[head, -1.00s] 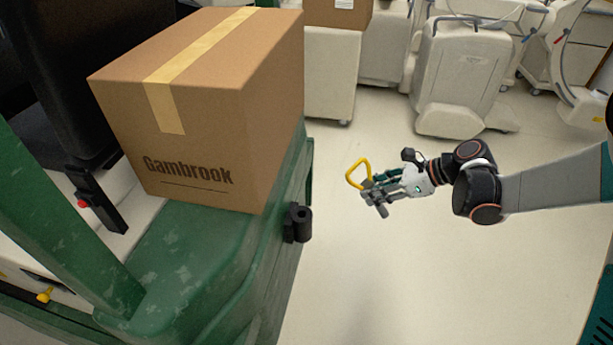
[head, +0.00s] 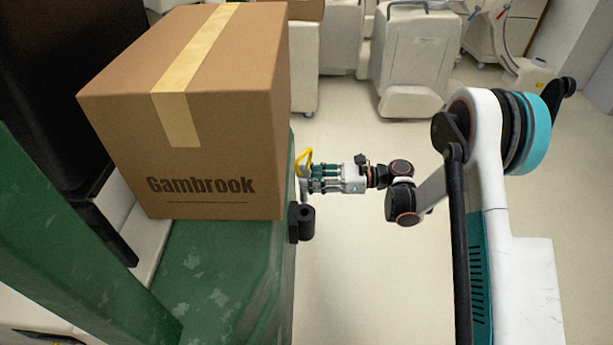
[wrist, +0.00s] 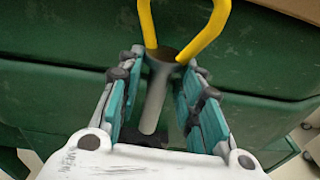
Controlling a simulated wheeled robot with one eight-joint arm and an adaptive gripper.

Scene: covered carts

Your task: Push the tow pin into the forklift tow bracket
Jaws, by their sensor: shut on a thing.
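The tow pin has a yellow loop handle (head: 302,158) and a grey shaft. My gripper (head: 308,182) is shut on it just below the handle. In the wrist view the pin (wrist: 154,105) sits between the two fingers (wrist: 161,70), its shaft running down past them. The black tow bracket (head: 307,223) has a round socket open at the top and is fixed to the side of the green forklift (head: 215,270). In the head view the pin is above and slightly behind the bracket, apart from it. A dark shape, perhaps the bracket, shows near the pin's lower end in the wrist view.
A large cardboard box (head: 205,130) marked Gambrook stands on the green body, close to my gripper's left. Covered white equipment (head: 418,60) stands at the back. The pale floor (head: 345,260) right of the forklift is clear.

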